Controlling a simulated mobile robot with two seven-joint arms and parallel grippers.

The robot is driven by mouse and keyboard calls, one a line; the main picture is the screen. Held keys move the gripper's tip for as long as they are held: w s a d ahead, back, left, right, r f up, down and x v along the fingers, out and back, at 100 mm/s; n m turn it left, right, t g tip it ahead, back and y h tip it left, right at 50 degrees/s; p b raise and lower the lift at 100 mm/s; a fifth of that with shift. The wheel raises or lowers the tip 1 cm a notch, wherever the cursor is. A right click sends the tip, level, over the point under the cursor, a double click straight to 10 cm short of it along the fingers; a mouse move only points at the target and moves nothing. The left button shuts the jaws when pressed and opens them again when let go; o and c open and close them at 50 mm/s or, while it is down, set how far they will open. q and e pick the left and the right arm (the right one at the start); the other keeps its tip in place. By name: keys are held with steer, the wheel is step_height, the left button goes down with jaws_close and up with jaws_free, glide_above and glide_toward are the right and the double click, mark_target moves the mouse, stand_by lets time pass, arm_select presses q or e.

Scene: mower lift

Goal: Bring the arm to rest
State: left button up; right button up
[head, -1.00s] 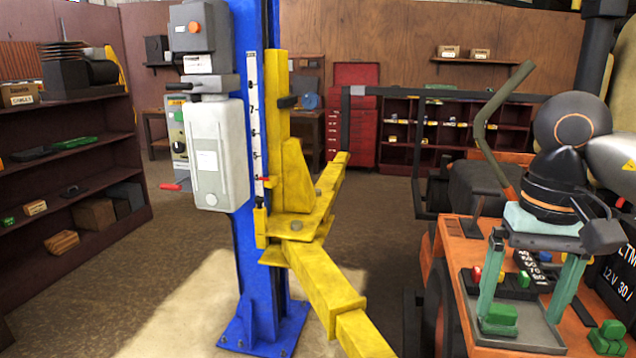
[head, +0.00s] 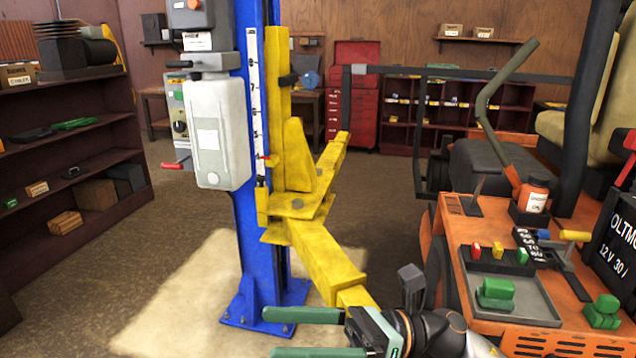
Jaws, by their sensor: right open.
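My right gripper (head: 268,334) is at the bottom of the head view, low in front of the yellow lift arm. Its two green fingers point left and are spread apart, with nothing between them. My right arm (head: 440,332) comes in from the lower right, beside the orange mower (head: 455,240). The yellow lift arm (head: 325,258) runs from the blue post (head: 262,250) toward the bottom of the picture, and its near end is hidden behind my right arm. My left gripper is out of view.
The mower's deck holds a grey tray (head: 535,312) with green blocks, an orange bottle (head: 533,193) and a black battery (head: 612,240). A grey control box (head: 217,135) hangs on the post. Shelves (head: 75,165) stand left. Brown floor (head: 380,200) is clear between post and mower.

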steer(key=w+d+f+m+t+h, duration=0.35)
steer(key=f+m+t, duration=0.25)
steer(key=m+t, duration=0.65)
steer(key=w+d+f+m+t+h, duration=0.4)
steer(key=f+m+t, duration=0.35)
steer(key=m, duration=1.05)
steer(key=s+d+f+m+g+h, duration=0.1)
steer(key=s+d+f+m+h, duration=0.1)
steer(key=d+f+m+h, duration=0.35)
steer(key=s+d+f+m+h, duration=0.1)
steer(key=d+f+m+h, duration=0.1)
steer(key=f+m, duration=0.65)
steer(key=s+d+f+m+g+h, duration=0.1)
steer(key=s+d+f+m+g, duration=0.1)
steer(key=s+f, duration=0.4)
steer(key=s+d+f+m+g+h, duration=0.2)
steer(key=s+f+m+g, duration=0.1)
steer(key=s+f, duration=0.3)
step_height(320, 180, down, 2)
steer(key=shift+s+d+f+g, duration=0.15)
steer(key=shift+s+d+g, duration=0.1)
steer(key=shift+g, duration=0.05)
